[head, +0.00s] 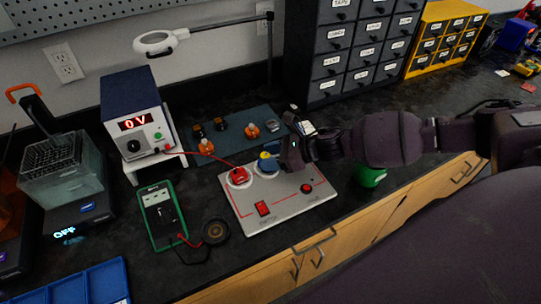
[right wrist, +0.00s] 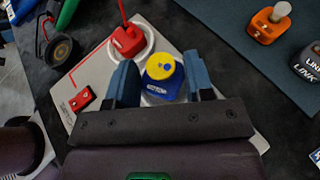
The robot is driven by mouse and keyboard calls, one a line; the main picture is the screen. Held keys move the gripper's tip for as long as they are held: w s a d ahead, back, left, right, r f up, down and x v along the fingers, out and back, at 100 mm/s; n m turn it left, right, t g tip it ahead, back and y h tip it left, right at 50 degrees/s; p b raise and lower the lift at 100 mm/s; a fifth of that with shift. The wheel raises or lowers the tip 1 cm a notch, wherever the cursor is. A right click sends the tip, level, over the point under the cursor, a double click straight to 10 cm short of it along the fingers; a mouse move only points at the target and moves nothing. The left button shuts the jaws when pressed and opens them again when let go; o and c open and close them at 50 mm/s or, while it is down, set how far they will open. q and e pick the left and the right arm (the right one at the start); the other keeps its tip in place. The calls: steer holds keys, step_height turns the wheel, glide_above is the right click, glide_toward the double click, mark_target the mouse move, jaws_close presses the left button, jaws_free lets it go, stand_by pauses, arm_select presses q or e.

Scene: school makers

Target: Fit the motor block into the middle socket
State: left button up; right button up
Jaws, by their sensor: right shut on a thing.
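The motor block (head: 268,161) is blue with a yellow round top. My right gripper (head: 280,158) is shut on it, with one blue finger on each side in the right wrist view (right wrist: 160,88). The block stands about upright over a white round socket (right wrist: 148,99) of the grey circuit board (head: 285,215), right of the socket with the red block (head: 239,175). Whether it is fully seated or slightly above the socket I cannot tell. My gripper hides the board's back right part. My left gripper is not in view.
A dark mat (head: 233,140) behind the board bears orange and black blocks. A power supply (head: 137,120) reading 0 V stands at the back left, with a green multimeter (head: 162,214) in front.

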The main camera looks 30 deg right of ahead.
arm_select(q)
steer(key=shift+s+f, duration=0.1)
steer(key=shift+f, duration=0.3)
arm_select(e)
steer(key=shift+f, duration=0.5)
steer(key=o, duration=0.6)
steer(key=shift+o, duration=0.2)
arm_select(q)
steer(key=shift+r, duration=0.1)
arm_select(e)
steer(key=shift+p+v, duration=0.65)
steer(key=shift+v, duration=1.8)
steer(key=shift+p+v, duration=1.05)
steer(key=shift+v, duration=2.05)
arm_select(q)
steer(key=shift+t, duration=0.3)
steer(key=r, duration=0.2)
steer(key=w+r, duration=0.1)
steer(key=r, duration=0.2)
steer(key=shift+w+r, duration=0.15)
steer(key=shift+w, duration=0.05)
arm_select(e)
steer(key=shift+s+a+f, duration=0.1)
